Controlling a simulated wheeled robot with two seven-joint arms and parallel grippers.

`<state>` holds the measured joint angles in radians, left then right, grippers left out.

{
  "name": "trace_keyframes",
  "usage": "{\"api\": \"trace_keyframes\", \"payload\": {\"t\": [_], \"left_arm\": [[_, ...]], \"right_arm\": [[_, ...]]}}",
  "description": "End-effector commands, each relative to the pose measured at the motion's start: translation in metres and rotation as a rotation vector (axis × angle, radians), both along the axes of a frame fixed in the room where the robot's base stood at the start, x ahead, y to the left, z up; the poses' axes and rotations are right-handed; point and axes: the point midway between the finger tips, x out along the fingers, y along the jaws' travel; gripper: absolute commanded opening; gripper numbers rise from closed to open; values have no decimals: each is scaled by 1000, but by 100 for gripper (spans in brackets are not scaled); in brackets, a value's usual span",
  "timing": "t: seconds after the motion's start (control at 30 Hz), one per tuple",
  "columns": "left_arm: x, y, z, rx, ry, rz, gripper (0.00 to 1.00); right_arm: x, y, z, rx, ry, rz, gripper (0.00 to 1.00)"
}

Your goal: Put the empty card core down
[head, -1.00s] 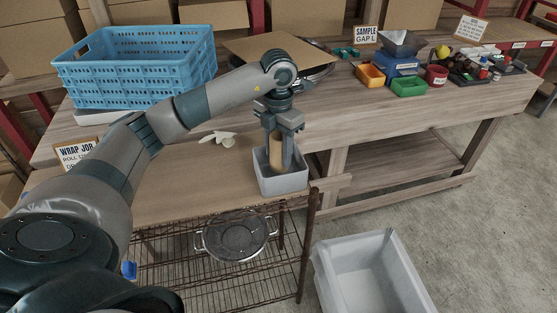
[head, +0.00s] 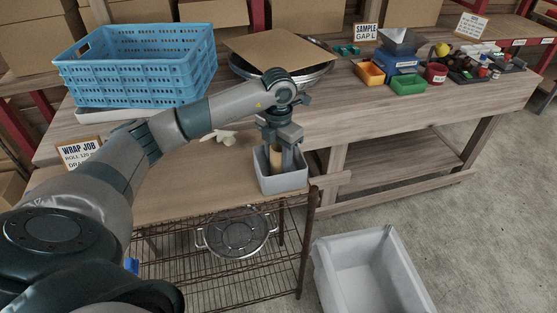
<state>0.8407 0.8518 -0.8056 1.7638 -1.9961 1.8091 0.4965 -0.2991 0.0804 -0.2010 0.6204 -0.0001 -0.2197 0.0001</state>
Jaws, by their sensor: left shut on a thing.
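The card core (head: 276,157) is a tan tube standing inside a small grey bin (head: 284,182) at the right front corner of the cardboard-coloured top. My left gripper (head: 285,160) reaches down into the bin and is shut on the core. The bin's front wall hides the core's lower end and the fingertips, so I cannot tell whether the core touches the bin floor. My right gripper is not in view.
A blue crate (head: 140,83) stands at the back left. A white bin (head: 375,275) stands on the floor at right. Coloured trays (head: 408,84) stand on the back bench.

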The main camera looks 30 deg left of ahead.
Motion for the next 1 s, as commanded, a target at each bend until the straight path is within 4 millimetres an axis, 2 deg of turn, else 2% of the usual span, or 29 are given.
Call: {"api": "trace_keyframes", "payload": {"t": [0.23, 0.27, 0.3, 0.33, 0.83, 1.0], "left_arm": [[0, 0, -5, 0, -1, 0, 0], [0, 0, -3, 0, -1, 0, 46], [0, 0, -3, 0, 0, 0, 55], [0, 0, -3, 0, 0, 0, 57], [1, 0, 3, 0, -2, 0, 57], [1, 0, 21, -1, -6, 0, 57]], "right_arm": [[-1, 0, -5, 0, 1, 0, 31], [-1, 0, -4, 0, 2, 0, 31], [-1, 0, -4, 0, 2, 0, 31], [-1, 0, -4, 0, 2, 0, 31], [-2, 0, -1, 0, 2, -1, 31], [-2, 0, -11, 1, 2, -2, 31]]}}
